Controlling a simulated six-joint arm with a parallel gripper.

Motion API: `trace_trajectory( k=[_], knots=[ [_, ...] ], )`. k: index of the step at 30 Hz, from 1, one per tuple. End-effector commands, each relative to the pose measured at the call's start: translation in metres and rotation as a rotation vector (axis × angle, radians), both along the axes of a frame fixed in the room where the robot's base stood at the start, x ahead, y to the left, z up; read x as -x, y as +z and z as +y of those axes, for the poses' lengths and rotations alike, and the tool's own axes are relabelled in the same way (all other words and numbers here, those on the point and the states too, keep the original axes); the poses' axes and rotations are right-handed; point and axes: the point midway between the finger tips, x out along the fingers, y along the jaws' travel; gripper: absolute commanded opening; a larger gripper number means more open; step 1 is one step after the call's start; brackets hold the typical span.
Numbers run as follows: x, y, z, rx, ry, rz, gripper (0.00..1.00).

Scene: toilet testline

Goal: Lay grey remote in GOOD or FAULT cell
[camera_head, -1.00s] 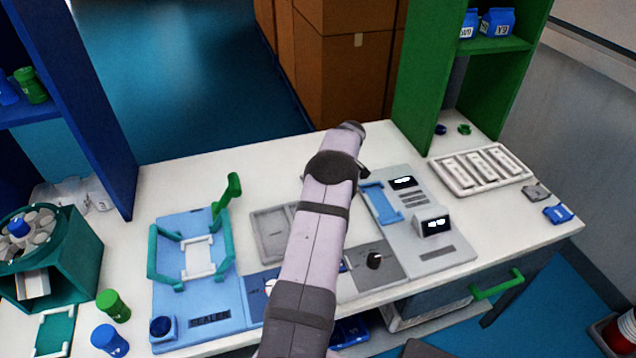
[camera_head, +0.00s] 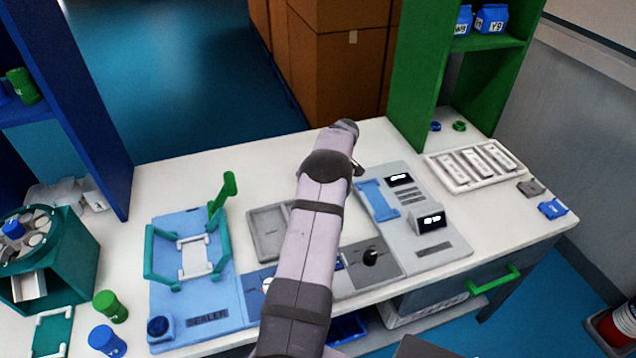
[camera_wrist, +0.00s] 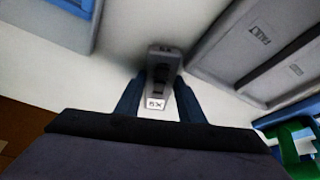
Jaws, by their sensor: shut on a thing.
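In the wrist view my gripper (camera_wrist: 159,92) is shut on the grey remote (camera_wrist: 163,60), with one dark finger on each side of it. The remote has a dark patch and a white label that seems to read 5X. Pale tabletop shows around it. A grey tray (camera_wrist: 215,62) lies to the upper right, with a FAULT label on one cell; the remote is beside it, not over it. The GOOD label cannot be made out. In the head view the grey tray (camera_head: 252,232) is partly hidden behind my arm, which also hides the gripper and remote.
A blue sealer station (camera_head: 165,290) stands left of the tray. A grey tester panel (camera_head: 440,250) with two displays and a blue cradle (camera_head: 377,200) is on the right. A white rack (camera_head: 433,170) sits at the right back. Bare tabletop lies behind the tray.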

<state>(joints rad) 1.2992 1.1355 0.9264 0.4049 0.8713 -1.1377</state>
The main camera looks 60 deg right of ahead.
Motion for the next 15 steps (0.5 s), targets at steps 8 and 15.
trace_trajectory(
  k=[8, 15],
  knots=[
    [0.0, 0.041, -0.001, 0.006, 0.0, -0.002, 0.07],
    [0.0, 0.077, -0.001, 0.003, 0.0, -0.002, 0.07]
  ],
)
